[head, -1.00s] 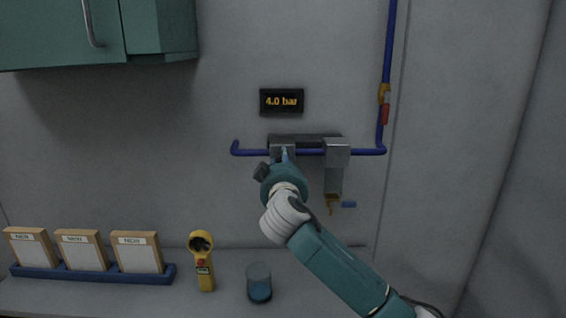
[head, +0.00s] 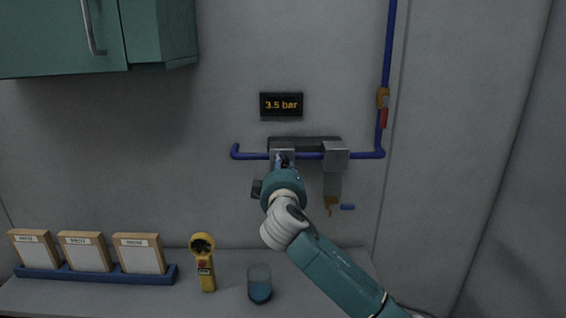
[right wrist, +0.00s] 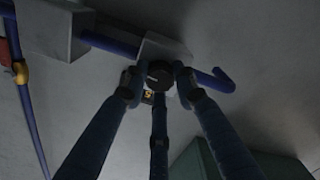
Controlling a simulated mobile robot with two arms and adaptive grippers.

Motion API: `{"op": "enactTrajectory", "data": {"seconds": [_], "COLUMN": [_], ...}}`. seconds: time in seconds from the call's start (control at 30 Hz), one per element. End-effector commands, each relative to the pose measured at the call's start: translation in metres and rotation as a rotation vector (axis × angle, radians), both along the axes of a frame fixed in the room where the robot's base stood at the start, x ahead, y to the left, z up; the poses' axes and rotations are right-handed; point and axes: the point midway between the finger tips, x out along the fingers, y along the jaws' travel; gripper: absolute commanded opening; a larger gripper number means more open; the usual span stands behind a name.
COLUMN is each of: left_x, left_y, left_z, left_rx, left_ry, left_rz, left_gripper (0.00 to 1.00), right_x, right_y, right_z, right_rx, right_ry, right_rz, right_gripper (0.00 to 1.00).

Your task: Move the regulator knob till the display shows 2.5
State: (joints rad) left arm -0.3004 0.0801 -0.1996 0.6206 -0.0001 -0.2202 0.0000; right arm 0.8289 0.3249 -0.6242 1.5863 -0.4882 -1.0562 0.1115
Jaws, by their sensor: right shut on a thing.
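The display (head: 281,105) on the wall reads 3.5 bar in the head view. Below it, the regulator block (head: 283,147) sits on the blue pipe. The regulator knob is hidden behind my right gripper (head: 283,163) in the head view. In the right wrist view the dark round knob (right wrist: 158,77) sits between the fingers of my right gripper (right wrist: 160,85), which is shut on it. Part of the display (right wrist: 147,96) shows behind the fingers. My left gripper is not in view.
A red-handled valve (head: 384,112) is on the vertical pipe. A yellow meter (head: 204,265), a beaker (head: 259,285) and a blue rack (head: 100,277) stand on the counter.

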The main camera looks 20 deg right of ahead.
Motion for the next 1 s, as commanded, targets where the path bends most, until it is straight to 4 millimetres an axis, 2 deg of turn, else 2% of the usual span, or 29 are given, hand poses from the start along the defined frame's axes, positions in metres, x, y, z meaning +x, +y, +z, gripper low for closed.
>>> {"op": "enactTrajectory", "data": {"seconds": [0.03, 0.4, 0.9, 0.93, 1.0], "left_x": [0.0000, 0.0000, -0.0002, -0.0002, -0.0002], "left_y": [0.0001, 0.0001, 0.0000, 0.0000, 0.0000], "left_z": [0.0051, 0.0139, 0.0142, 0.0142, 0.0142], "left_rx": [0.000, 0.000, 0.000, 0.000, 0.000], "left_ry": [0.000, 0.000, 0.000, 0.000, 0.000], "left_rz": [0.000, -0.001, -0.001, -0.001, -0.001], "left_gripper": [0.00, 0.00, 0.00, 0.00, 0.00], "right_x": [0.0001, 0.0002, 0.0002, 0.0002, 0.0002], "right_y": [0.0024, 0.0027, 0.0034, 0.0034, 0.0034], "right_z": [0.0089, 0.0068, 0.0060, 0.0060, 0.0058], "right_rx": [-0.030, -0.175, -0.195, -0.195, -0.194], "right_ry": [-0.003, 0.038, 0.043, 0.043, 0.043], "right_rz": [0.006, 0.006, 0.007, 0.007, 0.007], "right_gripper": [0.01, 0.01, 0.01, 0.29, 0.43]}}
